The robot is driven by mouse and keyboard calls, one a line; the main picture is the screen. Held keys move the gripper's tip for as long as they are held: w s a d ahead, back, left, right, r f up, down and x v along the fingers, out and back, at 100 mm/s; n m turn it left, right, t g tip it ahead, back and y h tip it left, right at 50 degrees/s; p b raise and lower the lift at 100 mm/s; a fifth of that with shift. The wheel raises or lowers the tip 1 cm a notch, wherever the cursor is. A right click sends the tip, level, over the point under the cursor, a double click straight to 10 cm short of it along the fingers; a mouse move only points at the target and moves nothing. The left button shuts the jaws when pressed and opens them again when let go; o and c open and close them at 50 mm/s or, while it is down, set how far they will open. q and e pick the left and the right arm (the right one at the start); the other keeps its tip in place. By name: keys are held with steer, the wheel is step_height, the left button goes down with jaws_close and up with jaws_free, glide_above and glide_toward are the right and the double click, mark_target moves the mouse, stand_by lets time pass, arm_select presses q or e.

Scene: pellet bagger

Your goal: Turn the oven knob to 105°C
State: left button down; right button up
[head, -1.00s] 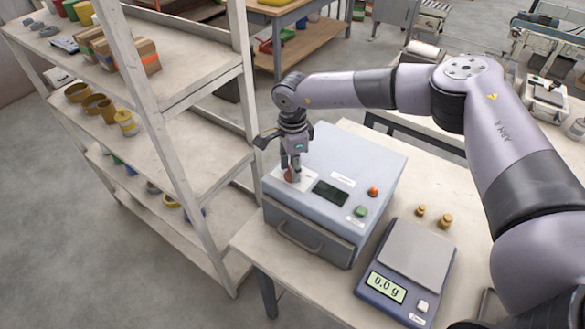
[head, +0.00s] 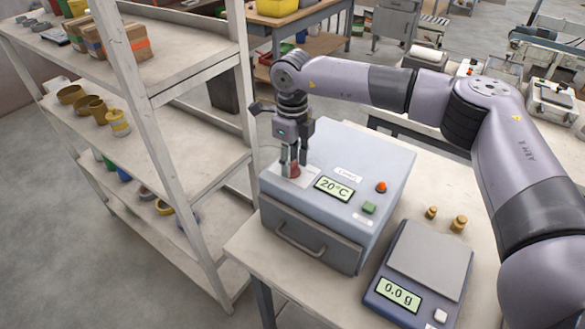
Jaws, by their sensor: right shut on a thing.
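The oven (head: 347,165) is a blue-grey box with a drawer-like front and a handle, standing on the table. Its display (head: 334,189) is lit and reads 20°C. The red knob (head: 293,171) sits on a pale plate at the left of the oven's top, partly hidden by fingers. My right gripper (head: 292,168) points down from above and is shut on the knob. A green button (head: 369,208) and a red-orange button (head: 381,187) are to the right of the display. My left gripper is not in view.
A scale (head: 420,268) reading 0.0 g stands right of the oven, with two small brass weights (head: 446,218) behind it. A shelf rack (head: 170,130) with tape rolls and boxes stands close on the left. Another bench is behind.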

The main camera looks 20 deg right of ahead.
mark_target(292, 164)
steer(key=m+b, duration=0.4)
steer(key=m, duration=0.2)
steer(key=shift+w, duration=0.1)
steer(key=m+b, duration=0.2)
steer(key=m, duration=0.1)
steer(key=shift+m, duration=0.4)
steer(key=shift+r+m+b, duration=0.1)
steer(key=shift+m+b, duration=0.55)
steer(key=shift+m, duration=0.45)
steer(key=o, duration=1.2)
steer(key=shift+c, duration=0.2)
step_height(292, 164, up, 12)
